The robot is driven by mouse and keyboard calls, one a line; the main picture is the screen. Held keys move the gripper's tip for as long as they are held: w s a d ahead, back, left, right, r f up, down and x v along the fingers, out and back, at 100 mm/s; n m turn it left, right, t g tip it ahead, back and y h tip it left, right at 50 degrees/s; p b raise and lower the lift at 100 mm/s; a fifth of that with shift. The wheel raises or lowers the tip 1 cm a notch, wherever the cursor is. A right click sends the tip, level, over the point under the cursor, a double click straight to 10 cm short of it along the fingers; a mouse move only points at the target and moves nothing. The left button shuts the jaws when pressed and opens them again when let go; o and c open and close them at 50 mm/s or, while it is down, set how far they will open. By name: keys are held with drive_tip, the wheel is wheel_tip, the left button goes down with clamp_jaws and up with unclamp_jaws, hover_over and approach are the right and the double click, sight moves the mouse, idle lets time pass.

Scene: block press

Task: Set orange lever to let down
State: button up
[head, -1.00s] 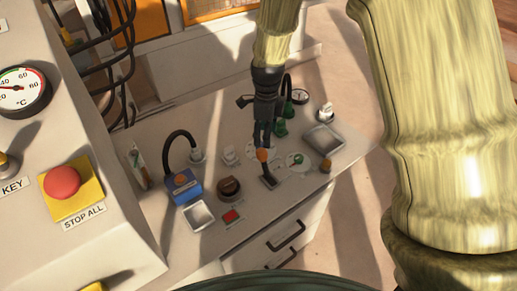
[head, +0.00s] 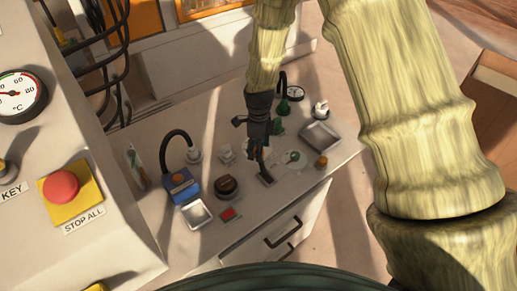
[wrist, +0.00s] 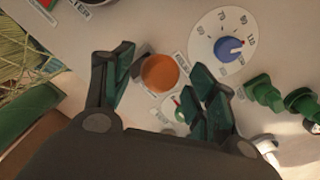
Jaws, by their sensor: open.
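The orange lever has a round orange knob (wrist: 160,73), seen from above in the wrist view. In the head view its dark lower part (head: 266,174) shows on the light panel (head: 310,173), and its knob is hidden by my fingers. My gripper (head: 260,153) is open, pointing down over the lever. In the wrist view the dark green fingers of my gripper (wrist: 164,70) stand on either side of the knob, with gaps visible. I cannot tell whether any finger touches it. Printed labels lie beside the lever, too small to read for certain.
A dial with a blue knob (wrist: 229,49) lies close to the lever. Green fittings (wrist: 285,98) stand beyond the right finger. A black round knob (head: 227,186), a red button (head: 229,214) and a blue box (head: 181,187) with a cable sit to the left. A metal tray (head: 320,134) is at right.

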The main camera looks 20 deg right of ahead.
drive_tip(key=shift+f, duration=0.6)
clamp_jaws()
